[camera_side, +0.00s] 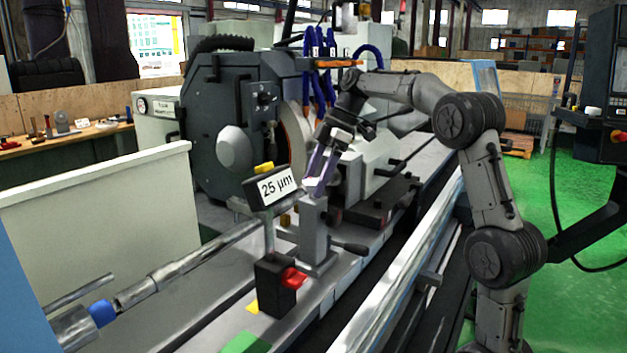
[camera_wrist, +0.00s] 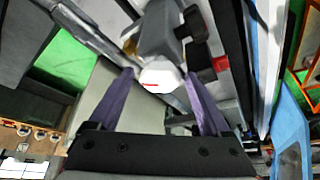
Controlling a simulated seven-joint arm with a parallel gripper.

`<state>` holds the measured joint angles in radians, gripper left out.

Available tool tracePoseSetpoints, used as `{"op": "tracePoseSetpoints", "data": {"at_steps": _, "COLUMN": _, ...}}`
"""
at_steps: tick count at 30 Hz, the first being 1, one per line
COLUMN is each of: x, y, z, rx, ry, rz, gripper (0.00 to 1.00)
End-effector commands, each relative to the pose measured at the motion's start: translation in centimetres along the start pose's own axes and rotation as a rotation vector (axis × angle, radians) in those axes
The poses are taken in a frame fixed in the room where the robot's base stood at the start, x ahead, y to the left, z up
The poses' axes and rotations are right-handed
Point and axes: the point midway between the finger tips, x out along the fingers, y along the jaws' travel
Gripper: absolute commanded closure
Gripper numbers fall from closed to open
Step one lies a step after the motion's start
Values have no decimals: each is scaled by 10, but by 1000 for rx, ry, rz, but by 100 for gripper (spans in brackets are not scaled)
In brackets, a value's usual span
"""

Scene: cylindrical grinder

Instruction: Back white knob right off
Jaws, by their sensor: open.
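A white faceted piece (camera_wrist: 160,76), which looks like the white knob, shows in the wrist view at the end of a grey fixture (camera_wrist: 160,35). My gripper (camera_wrist: 159,73) is open, with one purple finger on each side of the white piece. Small gaps show between it and the fingers, but I cannot tell how deep it lies between them. In the side view my gripper (camera_side: 317,182) points down at the top of the grey upright block (camera_side: 313,230).
A "25 µm" display (camera_side: 277,186) on a stand with a red knob (camera_side: 293,278) is close in front of the gripper. The grinding wheel housing (camera_side: 235,120) is behind it to the left. A black lever (camera_side: 350,247) sticks out right of the grey block.

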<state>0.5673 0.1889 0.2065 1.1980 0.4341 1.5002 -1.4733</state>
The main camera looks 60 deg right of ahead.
Motion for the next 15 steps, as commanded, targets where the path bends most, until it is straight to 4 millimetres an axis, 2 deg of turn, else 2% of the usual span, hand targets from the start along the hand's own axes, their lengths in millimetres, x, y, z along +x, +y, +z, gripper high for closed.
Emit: {"op": "tracePoseSetpoints", "data": {"at_steps": 15, "x": -47, "y": 0, "z": 0, "rx": 0, "ry": 0, "rz": 2, "gripper": 19}}
